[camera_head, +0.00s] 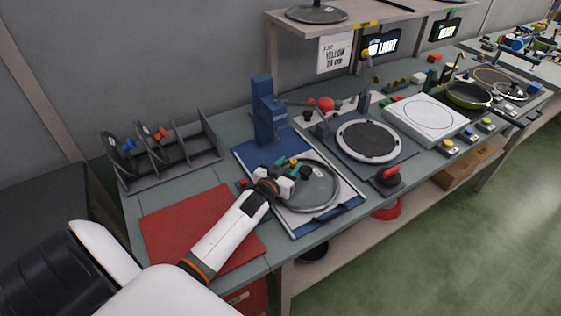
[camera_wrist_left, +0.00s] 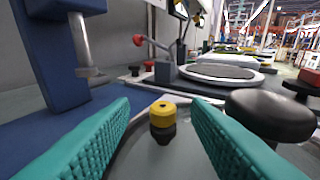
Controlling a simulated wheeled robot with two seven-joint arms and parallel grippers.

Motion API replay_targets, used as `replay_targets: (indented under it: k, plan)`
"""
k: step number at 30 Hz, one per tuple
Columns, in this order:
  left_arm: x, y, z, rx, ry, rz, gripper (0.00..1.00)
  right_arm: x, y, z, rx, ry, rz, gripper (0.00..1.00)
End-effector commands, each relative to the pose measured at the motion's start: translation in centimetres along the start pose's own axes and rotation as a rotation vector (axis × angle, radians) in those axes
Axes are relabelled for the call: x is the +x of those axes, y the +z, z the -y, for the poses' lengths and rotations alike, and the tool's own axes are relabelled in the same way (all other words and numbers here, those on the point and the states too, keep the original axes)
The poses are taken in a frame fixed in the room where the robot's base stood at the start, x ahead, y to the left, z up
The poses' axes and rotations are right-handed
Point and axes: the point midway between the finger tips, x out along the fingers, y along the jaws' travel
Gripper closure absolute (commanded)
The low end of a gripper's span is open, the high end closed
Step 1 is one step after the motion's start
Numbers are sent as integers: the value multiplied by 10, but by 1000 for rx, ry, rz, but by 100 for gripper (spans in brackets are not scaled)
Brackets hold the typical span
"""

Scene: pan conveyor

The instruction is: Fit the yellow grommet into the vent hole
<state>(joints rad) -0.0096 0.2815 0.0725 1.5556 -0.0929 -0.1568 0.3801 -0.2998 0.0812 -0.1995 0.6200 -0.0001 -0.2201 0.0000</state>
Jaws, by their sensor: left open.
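The yellow grommet (camera_wrist_left: 162,112) stands upright on the glass lid, with a dark part below its yellow top. Whether that dark part sits in the vent hole I cannot tell; the hole itself is hidden. My left gripper (camera_wrist_left: 162,125) is open, its teal fingers on either side of the grommet with gaps, not touching it. In the head view the left gripper (camera_head: 288,164) is over the far left part of the glass lid (camera_head: 318,192). The lid's black knob (camera_wrist_left: 270,115) is just right of the right finger. My right gripper is not in view.
A blue press (camera_head: 265,112) stands behind the lid on a blue board (camera_head: 262,150). A round turntable (camera_head: 367,141) and a white hob (camera_head: 427,119) are to the right. A red mat (camera_head: 190,228) lies front left. A lid rack (camera_head: 165,155) stands at the back left.

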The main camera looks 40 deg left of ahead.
Motion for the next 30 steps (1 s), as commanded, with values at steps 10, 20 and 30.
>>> replay_targets:
  k: [10,20,30]
  plan:
    - [-70,-2,0,-2,0,-2,57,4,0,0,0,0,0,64]
    - [-111,-1,0,-1,0,-1,57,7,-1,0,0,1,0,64]
    - [-113,0,0,-1,0,0,57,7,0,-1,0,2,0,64]
